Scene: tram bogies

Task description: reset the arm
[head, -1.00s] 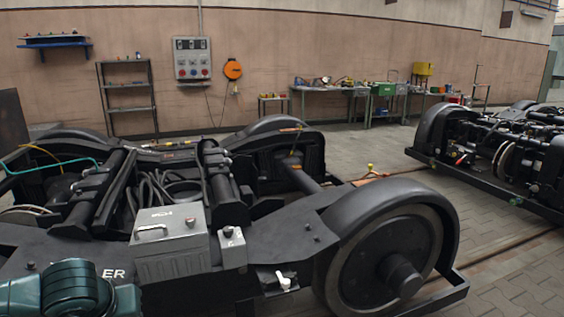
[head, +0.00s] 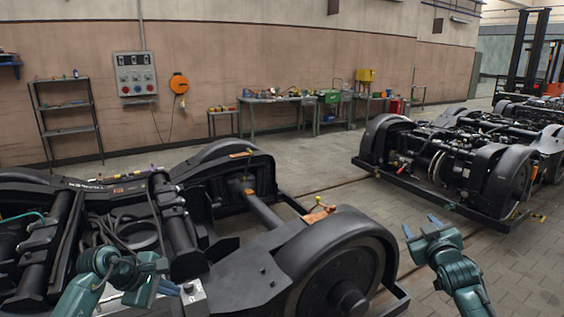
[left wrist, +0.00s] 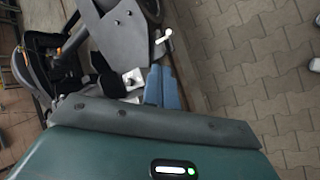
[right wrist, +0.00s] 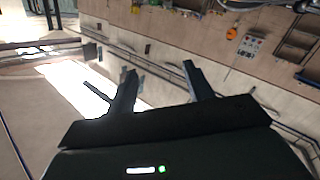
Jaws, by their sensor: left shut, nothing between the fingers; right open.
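My left gripper (head: 168,287) is shut and empty, above the near bogie (head: 262,262), close to the small grey box (head: 194,298) on its frame. In the left wrist view its blue fingers (left wrist: 161,86) are together, with part of the bogie and a white lever (left wrist: 164,36) beyond them. My right gripper (head: 420,227) is open and empty, raised to the right of the near bogie's wheel. In the right wrist view its fingers (right wrist: 160,85) stand wide apart, with nothing between them but the distant wall.
A second bogie (head: 450,165) stands on the right. Workbenches (head: 290,98), a shelf rack (head: 66,115) and a control panel (head: 134,74) line the back wall. A forklift (head: 535,60) is at the far right. The paved floor (head: 500,270) at the front right is clear.

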